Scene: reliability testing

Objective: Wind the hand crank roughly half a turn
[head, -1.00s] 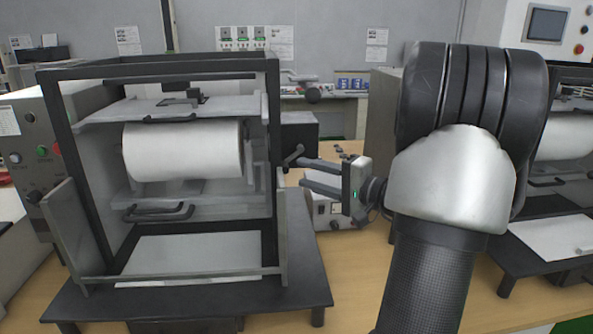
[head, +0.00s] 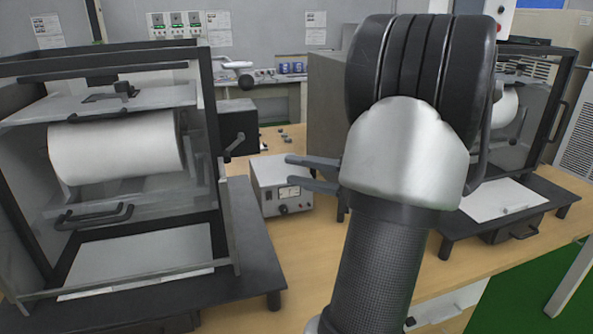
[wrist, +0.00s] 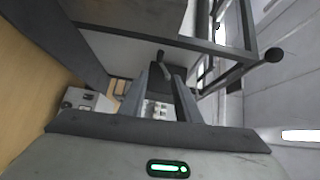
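The hand crank (head: 237,144) is a small dark handle on the right side of the left machine, by a black box (head: 238,125). It slants up to the right. My gripper (head: 289,171) is to the right of the crank and apart from it, with its two fingers spread and nothing between them. In the wrist view, my gripper (wrist: 160,80) also shows open, and a dark handle, which looks like the crank (wrist: 162,62), is beyond the fingertips. My forearm hides the gripper's body in the head view.
The left machine (head: 215,185) has a dark open frame with a white roll (head: 115,148) inside. A grey power box (head: 281,186) stands on the wooden table behind my fingers. A similar machine stands at right.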

